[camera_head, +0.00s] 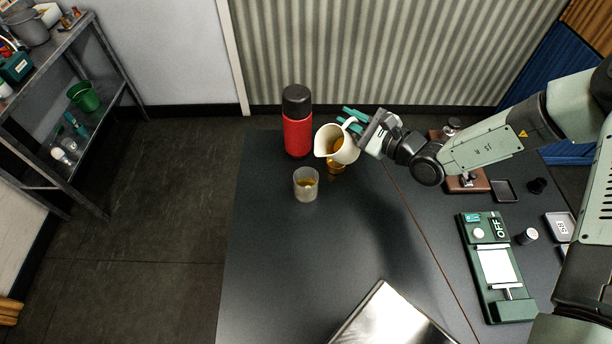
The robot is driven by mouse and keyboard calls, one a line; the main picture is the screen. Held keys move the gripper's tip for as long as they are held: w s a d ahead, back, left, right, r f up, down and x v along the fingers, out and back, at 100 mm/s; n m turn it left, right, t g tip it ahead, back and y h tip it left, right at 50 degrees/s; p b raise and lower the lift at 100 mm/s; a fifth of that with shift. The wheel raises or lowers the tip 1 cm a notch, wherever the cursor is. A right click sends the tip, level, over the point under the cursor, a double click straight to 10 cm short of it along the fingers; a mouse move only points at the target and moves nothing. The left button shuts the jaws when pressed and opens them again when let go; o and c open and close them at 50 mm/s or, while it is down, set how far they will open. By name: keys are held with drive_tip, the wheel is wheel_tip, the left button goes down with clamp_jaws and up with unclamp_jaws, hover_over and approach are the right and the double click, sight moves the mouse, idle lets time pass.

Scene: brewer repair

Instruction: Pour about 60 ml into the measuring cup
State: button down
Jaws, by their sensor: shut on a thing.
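A cream pitcher (337,150) with amber liquid inside is held above the table by my gripper (354,123). The gripper is shut on the pitcher's handle side, at its right. The pitcher looks tilted, with its spout toward the lower left. A clear cup (306,185) stands upright on the table, below and left of the pitcher, with some amber liquid near its bottom. The spout is apart from the cup in the picture, and no stream shows between them. The level marks on the cup are too small to read.
A red flask (297,125) with a black cap stands just behind and left of the pitcher. An amber item (336,168) shows partly below the pitcher. A green device (492,262) marked OFF and a shiny metal panel (385,318) lie toward the front. The table's left front is clear.

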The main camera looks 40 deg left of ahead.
drive_tip(key=shift+w, duration=0.1)
idle(0.3)
drive_tip(key=shift+w+d+f+m, duration=0.2)
drive_tip(key=shift+w+f+m, duration=0.8)
drive_tip(key=shift+w, duration=0.1)
drive_tip(key=shift+w+d+f+m+g+y, duration=0.15)
drive_tip(key=shift+w+f+m+g+y, duration=0.15)
drive_tip(key=shift+w+f+m, duration=0.8)
drive_tip(key=shift+w+d+f+m+g+y, duration=0.15)
drive_tip(key=shift+w+f+m+y, duration=0.4)
drive_tip(key=shift+m, duration=0.85)
drive_tip(key=shift+f, duration=0.1)
